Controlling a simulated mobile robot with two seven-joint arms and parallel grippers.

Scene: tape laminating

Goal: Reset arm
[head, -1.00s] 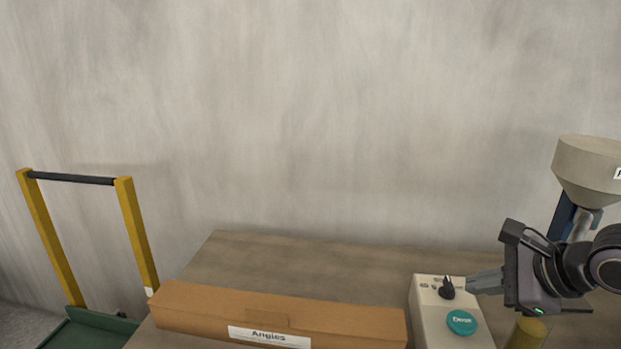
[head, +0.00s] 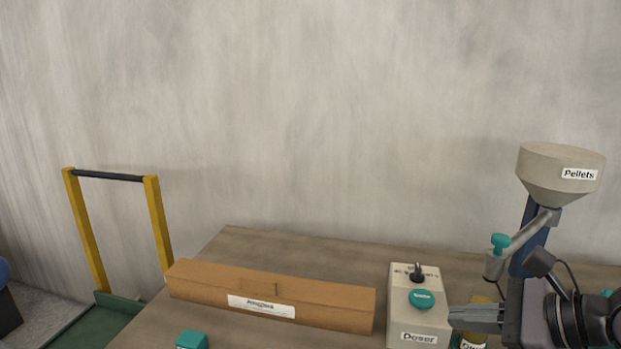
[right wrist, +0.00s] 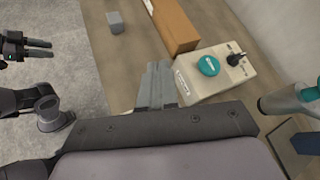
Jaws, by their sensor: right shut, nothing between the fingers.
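My right gripper (head: 452,318) is shut and empty, beside the right side of the cream doser box (head: 418,336) in the head view; I cannot tell if it touches the box. In the right wrist view its grey fingers (right wrist: 158,70) lie together, pointing away from the camera, left of the doser box (right wrist: 222,72). My left gripper (right wrist: 42,48) shows small at the left edge of the right wrist view, and I cannot tell how far apart its fingers are. It is out of the head view.
A long brown carton (head: 225,284) lies left of the doser. A Pellets hopper (head: 560,180) stands at right, with a yellowish labelled container (head: 474,340) below. A teal-topped item (head: 192,340) is at the bottom edge. A yellow-handled green cart (head: 82,225) stands left. The table behind is bare.

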